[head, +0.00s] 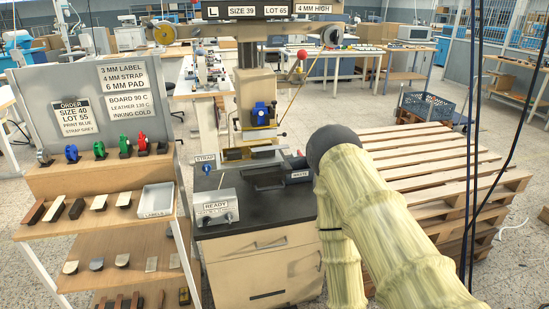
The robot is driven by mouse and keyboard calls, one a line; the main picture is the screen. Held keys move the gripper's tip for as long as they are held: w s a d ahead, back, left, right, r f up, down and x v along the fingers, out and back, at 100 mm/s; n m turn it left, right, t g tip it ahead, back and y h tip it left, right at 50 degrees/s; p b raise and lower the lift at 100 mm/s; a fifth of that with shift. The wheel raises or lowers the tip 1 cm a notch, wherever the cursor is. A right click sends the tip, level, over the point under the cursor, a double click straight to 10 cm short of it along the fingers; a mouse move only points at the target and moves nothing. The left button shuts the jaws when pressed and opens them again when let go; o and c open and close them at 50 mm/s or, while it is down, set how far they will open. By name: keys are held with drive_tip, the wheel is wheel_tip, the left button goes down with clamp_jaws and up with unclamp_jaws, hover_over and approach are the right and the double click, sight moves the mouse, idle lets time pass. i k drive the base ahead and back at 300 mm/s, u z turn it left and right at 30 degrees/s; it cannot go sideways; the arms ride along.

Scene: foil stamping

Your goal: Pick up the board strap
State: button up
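Short strap-like strips lie in a row on the middle shelf of the wooden rack at the left. I cannot tell by look which is the board strap. A small sign reading STRAP (205,158) stands at the left back of the black-topped bench (262,210). My arm, in a pale yellow sleeve, fills the lower right. No gripper fingers show.
A stamping press (257,100) stands on the bench, with a grey READY box (214,206) in front. A white LABELS tray (158,199) sits on the rack, below coloured spools (125,146). Wooden pallets (430,165) lie at right. Cables hang at far right.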

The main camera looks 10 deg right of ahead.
sight(283, 146)
drive_tip(key=z, duration=0.3)
drive_tip(key=i, duration=1.05)
drive_tip(key=z, duration=0.25)
